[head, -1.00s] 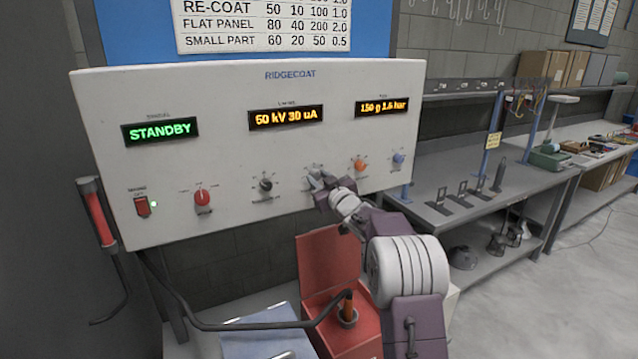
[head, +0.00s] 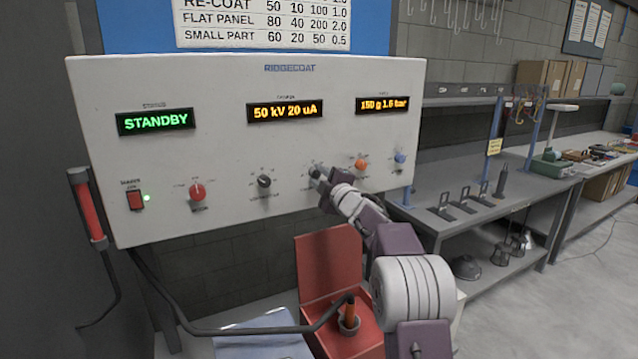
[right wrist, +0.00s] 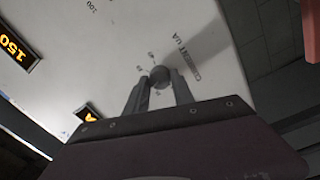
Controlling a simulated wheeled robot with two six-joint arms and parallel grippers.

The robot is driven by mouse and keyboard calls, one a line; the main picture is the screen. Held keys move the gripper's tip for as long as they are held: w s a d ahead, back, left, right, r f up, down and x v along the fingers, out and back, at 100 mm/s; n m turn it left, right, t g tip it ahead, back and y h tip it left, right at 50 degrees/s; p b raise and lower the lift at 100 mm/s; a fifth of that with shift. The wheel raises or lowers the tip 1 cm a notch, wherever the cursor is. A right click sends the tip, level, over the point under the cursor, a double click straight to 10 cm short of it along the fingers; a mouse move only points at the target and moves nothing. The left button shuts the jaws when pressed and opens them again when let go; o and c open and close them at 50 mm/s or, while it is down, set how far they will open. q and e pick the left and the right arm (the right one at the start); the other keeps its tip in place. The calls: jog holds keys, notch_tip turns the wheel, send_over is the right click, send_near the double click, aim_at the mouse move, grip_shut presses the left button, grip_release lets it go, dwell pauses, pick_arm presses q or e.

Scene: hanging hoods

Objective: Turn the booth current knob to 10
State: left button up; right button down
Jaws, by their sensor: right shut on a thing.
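The booth current knob (head: 314,174) is a small dark knob low on the white RIDGECOAT panel (head: 220,95), left of the orange knob. My right gripper (head: 320,179) is shut on it, its arm coming from the lower right. In the right wrist view the round grey knob (right wrist: 160,74) sits between the two fingertips, beside the words "CURRENT UA". The scale is partly hidden. The amber display (head: 285,112) above reads 50 kV 20 uA. My left gripper is not in view.
Other knobs flank it: grey (head: 264,182), red (head: 197,191), orange (head: 361,165) and blue (head: 400,158). A red switch (head: 135,200) is at far left; the status display (head: 156,121) reads STANDBY. An open red box (head: 330,270) stands below. A workbench (head: 470,190) is at right.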

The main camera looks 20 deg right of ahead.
jog(key=n+b, duration=0.1)
jog(key=n, duration=0.3)
jog(key=shift+f, duration=0.2)
jog(key=n+b, duration=0.2)
jog(key=n, duration=0.2)
jog(key=shift+n+y, duration=0.3)
jog(key=shift+n, duration=0.1)
jog(key=n+b, duration=0.1)
jog(key=n, duration=0.3)
jog(key=shift+n, duration=0.3)
jog(key=shift+d+n+y+b, duration=0.1)
jog(key=shift+n+y+b, duration=0.3)
jog(key=shift+n, duration=1.9)
jog(key=c, duration=1.1)
grip_release()
jog(key=shift+r, duration=0.1)
